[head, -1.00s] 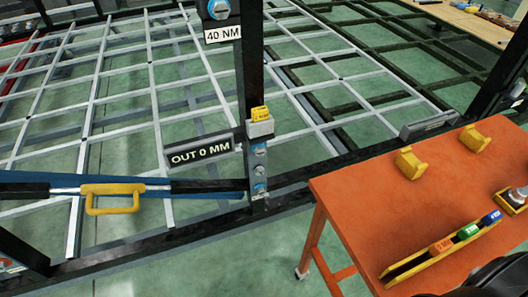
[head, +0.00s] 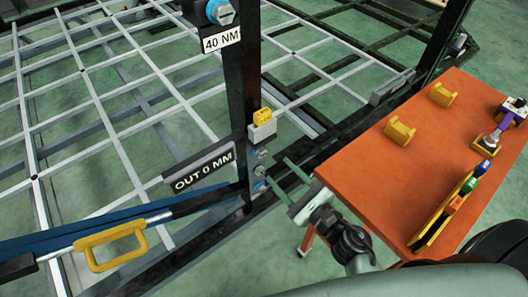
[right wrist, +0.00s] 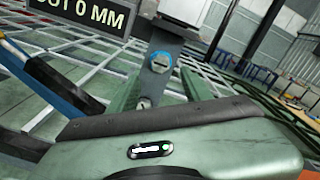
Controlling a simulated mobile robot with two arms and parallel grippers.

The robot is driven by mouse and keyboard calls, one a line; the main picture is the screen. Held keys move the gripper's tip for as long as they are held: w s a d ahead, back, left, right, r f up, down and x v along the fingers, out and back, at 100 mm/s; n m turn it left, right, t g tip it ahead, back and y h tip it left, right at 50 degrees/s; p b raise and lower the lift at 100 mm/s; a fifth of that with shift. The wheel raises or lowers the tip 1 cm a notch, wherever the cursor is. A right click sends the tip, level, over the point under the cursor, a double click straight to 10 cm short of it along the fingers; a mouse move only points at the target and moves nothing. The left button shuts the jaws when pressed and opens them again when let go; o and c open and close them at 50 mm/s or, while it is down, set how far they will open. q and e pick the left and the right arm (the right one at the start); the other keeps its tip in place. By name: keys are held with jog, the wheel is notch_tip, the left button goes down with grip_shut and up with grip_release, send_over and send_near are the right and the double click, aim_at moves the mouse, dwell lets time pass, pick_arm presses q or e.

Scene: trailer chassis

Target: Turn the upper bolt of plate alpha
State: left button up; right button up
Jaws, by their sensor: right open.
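A narrow grey plate (head: 259,178) with several bolts in a column is fixed to the dark post. No plate name is readable. A larger blue-ringed bolt (head: 220,12) sits higher, above a "40 NM" label. My right gripper (head: 277,171) is open and empty just right of the plate, its green fingers pointing at it. In the right wrist view, a blue-ringed bolt (right wrist: 161,61) shows between the fingers; contact cannot be told. My left gripper is not in view.
A yellow piece (head: 262,116) sits on a grey block above the plate, beside an "OUT 0 MM" sign (head: 200,172). A bar with a yellow handle (head: 110,245) is at lower left. An orange table (head: 375,180) with yellow holders and tools stands right.

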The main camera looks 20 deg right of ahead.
aim_at(264, 155)
jog(key=x, duration=0.2)
jog(key=p+x, duration=0.1)
jog(key=shift+w+r, duration=0.25)
jog(key=shift+w, duration=0.15)
jog(key=p+x, duration=0.1)
jog(key=x, duration=0.2)
jog(key=shift+a+f, duration=0.1)
jog(key=shift+f, duration=0.05)
jog(key=shift+w+f, duration=0.1)
jog(key=shift+w, duration=0.2)
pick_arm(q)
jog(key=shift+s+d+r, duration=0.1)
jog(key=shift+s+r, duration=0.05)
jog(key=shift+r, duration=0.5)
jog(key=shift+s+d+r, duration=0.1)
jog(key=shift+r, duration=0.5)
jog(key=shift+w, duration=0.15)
pick_arm(e)
grip_shut()
